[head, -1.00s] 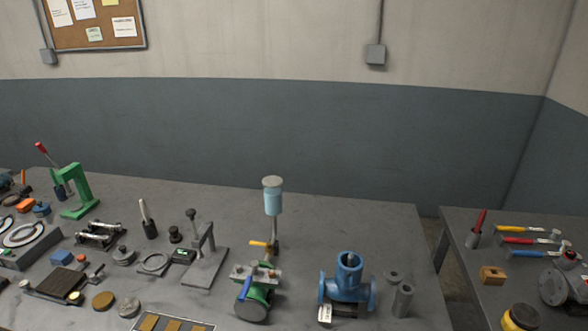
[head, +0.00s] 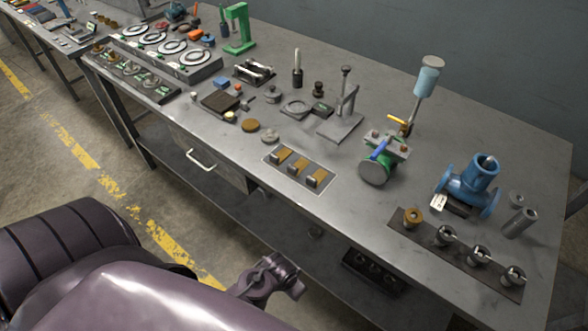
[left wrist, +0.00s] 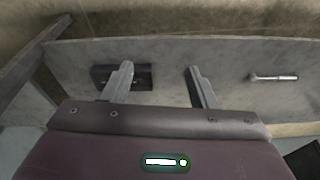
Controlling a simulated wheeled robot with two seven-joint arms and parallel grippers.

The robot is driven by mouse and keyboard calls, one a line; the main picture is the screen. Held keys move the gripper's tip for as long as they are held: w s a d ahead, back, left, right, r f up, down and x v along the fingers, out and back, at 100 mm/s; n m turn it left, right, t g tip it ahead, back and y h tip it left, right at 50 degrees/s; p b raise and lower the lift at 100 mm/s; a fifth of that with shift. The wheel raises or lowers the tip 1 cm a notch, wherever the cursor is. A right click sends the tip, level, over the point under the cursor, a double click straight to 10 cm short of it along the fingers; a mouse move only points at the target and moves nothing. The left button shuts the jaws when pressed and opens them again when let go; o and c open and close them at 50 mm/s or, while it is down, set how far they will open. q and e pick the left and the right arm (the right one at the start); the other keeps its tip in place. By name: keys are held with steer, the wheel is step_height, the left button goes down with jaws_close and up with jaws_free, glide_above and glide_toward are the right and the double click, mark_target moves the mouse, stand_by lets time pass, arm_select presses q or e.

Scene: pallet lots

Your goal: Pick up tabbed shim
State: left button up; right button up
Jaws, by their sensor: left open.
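I cannot tell for sure which piece is the tabbed shim. In the head view, a row of several metal pieces with small tabs (head: 480,254) sits on a dark strip (head: 421,238) at the bench's right front. A silver plate (head: 271,157) with brown blocks (head: 301,165) lies farther left. My left gripper (left wrist: 160,66) is open in the left wrist view, with nothing between its fingers. My purple arm shows low in the head view, in front of the bench and apart from these pieces. My right gripper is not in view.
A blue valve body (head: 470,187) stands behind the dark strip, and a green pump with a blue lever (head: 375,170) is left of it. The bench's front edge and a drawer handle (head: 200,160) face me. A dark box (head: 374,272) sits low under the bench.

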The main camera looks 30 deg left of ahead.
arm_select(q)
steer(key=w+a+r+n+t, duration=0.1)
steer(key=w+a+r, duration=0.1)
steer(key=r, duration=0.7)
steer(key=w+a+r+t, duration=0.1)
steer(key=w+r+t, duration=0.1)
steer(key=r, duration=0.7)
steer(key=t, duration=0.8)
glide_toward(293, 167)
steer(key=shift+w+a+f+h, duration=0.1)
steer(key=shift+w+f+h, duration=0.1)
steer(key=shift+w, duration=0.3)
steer(key=shift+w+a+f+h, duration=0.1)
steer(key=shift+w+f+h, duration=0.1)
steer(key=shift+w, duration=0.3)
steer(key=shift+w+a, duration=0.1)
steer(key=shift+w, duration=0.2)
steer(key=shift+x, duration=1)
steer(key=x, duration=0.4)
steer(key=shift+w+f+p, duration=0.2)
steer(key=shift+p, duration=0.2)
steer(key=shift+w+f, duration=0.25)
steer(key=shift+w, duration=0.15)
steer(key=c, duration=1.1)
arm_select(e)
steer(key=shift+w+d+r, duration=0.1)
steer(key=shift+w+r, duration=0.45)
